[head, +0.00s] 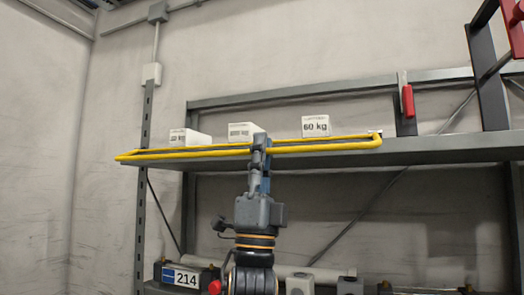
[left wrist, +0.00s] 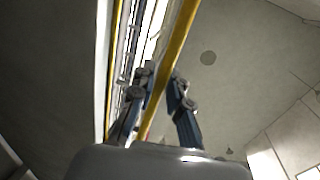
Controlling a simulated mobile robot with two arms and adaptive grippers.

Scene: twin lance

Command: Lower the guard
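The guard is a long yellow rail frame (head: 205,153) that lies nearly level along the front of the grey shelf. My left gripper (head: 260,146) reaches up from below to the rail near its middle. In the left wrist view the yellow rail (left wrist: 177,42) runs between the two fingers of the left gripper (left wrist: 163,80). The fingertips are close on either side of it. Whether they press on it I cannot tell. My right gripper is not in view.
White boxes stand on the shelf (head: 440,149) behind the rail, one labelled 60 kg (head: 316,126). A red-handled item (head: 408,101) and a dark frame (head: 490,85) are at the right. Pipes and a 214 sign (head: 181,277) are below.

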